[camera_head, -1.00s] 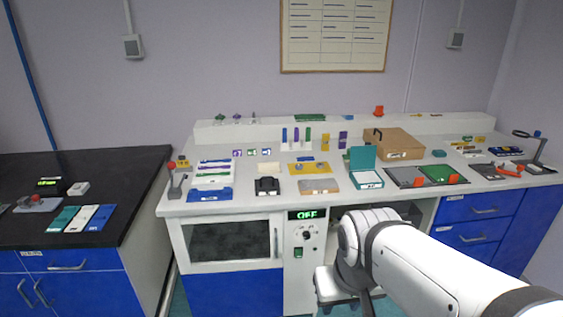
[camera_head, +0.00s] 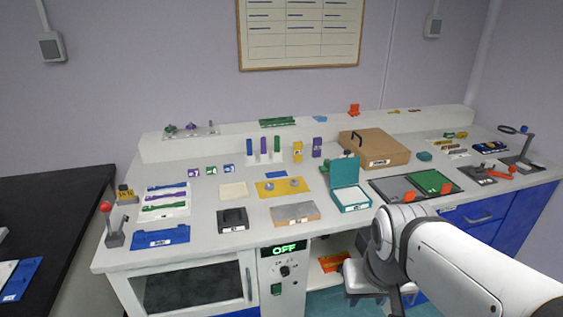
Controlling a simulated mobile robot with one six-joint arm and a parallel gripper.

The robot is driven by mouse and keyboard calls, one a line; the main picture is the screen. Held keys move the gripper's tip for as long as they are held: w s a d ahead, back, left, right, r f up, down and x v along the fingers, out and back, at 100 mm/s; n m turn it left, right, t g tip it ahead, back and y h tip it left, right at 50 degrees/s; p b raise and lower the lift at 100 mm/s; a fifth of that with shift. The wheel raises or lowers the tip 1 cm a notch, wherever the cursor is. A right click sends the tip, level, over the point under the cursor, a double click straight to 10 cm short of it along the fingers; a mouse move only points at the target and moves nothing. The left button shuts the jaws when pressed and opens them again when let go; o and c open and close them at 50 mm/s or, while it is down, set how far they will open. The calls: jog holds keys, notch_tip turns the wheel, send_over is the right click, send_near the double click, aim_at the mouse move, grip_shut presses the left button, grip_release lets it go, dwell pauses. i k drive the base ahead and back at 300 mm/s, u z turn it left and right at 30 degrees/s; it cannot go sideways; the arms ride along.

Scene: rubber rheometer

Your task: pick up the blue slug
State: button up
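I cannot tell for sure which thing is the blue slug. A small light-blue piece (camera_head: 320,118) lies on the raised back ledge, right of a green rack. A small teal-blue lump (camera_head: 424,156) lies on the bench right of the cardboard box. All are too small to make out well. My white arm (camera_head: 450,265) comes in from the lower right, in front of the bench. My gripper does not show, and the arm is well apart from these pieces.
The white bench (camera_head: 205,230) carries a blue tray (camera_head: 160,237), a black block (camera_head: 233,219), a yellow plate (camera_head: 285,188), an open teal box (camera_head: 350,196), a cardboard box (camera_head: 375,148) and dark mats with a green sheet (camera_head: 432,181). A red-knobbed lever (camera_head: 107,222) stands at the left corner.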

aim_at(269, 185)
jog(key=u, duration=0.2)
jog(key=i, duration=1.1)
jog(key=u, duration=0.8)
